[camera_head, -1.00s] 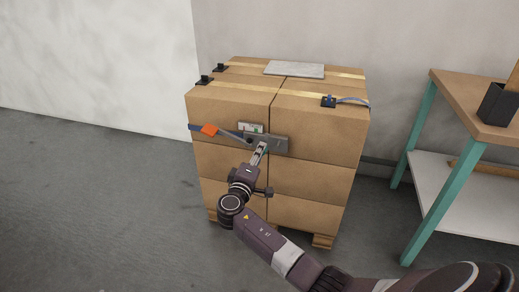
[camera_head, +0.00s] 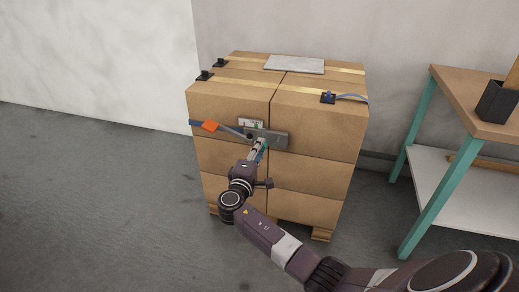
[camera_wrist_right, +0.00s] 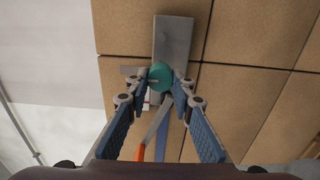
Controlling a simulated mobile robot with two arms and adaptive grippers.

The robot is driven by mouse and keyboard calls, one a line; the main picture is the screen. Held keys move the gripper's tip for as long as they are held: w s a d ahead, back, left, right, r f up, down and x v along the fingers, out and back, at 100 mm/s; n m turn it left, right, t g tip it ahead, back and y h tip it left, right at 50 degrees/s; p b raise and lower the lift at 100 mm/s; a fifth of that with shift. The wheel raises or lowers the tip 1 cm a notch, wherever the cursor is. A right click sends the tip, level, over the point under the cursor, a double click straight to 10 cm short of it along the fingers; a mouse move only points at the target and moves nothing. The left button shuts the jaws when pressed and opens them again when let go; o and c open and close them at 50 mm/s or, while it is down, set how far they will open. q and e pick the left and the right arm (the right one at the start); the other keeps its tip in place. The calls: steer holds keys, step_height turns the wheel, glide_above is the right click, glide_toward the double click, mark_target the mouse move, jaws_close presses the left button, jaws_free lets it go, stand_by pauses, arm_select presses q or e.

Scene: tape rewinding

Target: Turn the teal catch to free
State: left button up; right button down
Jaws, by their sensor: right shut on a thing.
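The teal catch (camera_wrist_right: 160,73) is a round knob on a grey metal plate (camera_head: 268,138) at the front of the stacked cartons. My right gripper (camera_wrist_right: 160,86) is shut on the teal catch, with a fingertip on each side of it. In the head view the right gripper (camera_head: 260,149) reaches the plate from below, and only a little teal shows at its tips. A thin pointer sits on the catch in the wrist view. My left gripper is not in view.
Cartons (camera_head: 320,120) stand on a pallet. A teal-legged bench (camera_head: 466,103) stands at right. Floor at left is clear.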

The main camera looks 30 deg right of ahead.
steer(key=shift+f, duration=0.1)
steer(key=c, duration=1.7)
jaws_free()
steer(key=v, duration=1.2)
